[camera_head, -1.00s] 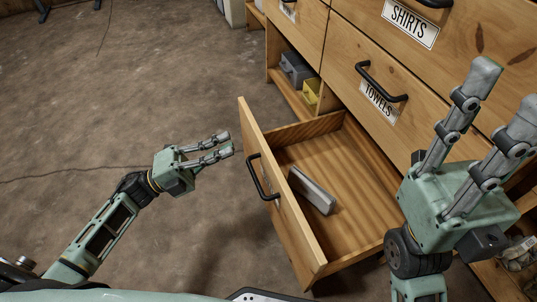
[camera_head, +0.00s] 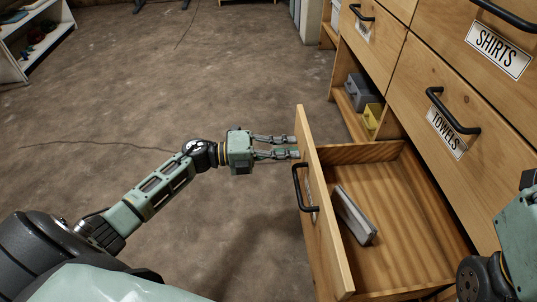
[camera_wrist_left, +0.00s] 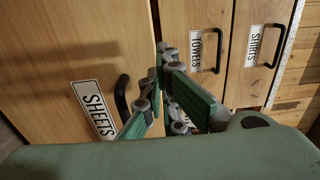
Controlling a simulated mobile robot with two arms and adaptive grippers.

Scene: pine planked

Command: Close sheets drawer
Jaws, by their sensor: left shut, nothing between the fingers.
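The sheets drawer (camera_head: 325,225) stands pulled out of the wooden cabinet, its inside visible from above. Its black handle (camera_head: 304,188) is on the outer face. In the left wrist view its front carries a SHEETS label (camera_wrist_left: 95,108), with the handle (camera_wrist_left: 122,98) beside my fingers. My left gripper (camera_head: 297,147) is shut and empty, its fingertips at the outer face of the drawer front, on the far side of the handle. I cannot tell whether they touch it. Only part of my right gripper (camera_head: 518,240) shows at the right edge; its fingers are cut off.
A long grey-white object (camera_head: 354,214) lies in the drawer. The closed TOWELS drawer (camera_head: 412,85) and SHIRTS drawer (camera_head: 460,65) are above it. An open cubby holds a grey box (camera_head: 358,92) and a yellow box (camera_head: 372,115).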

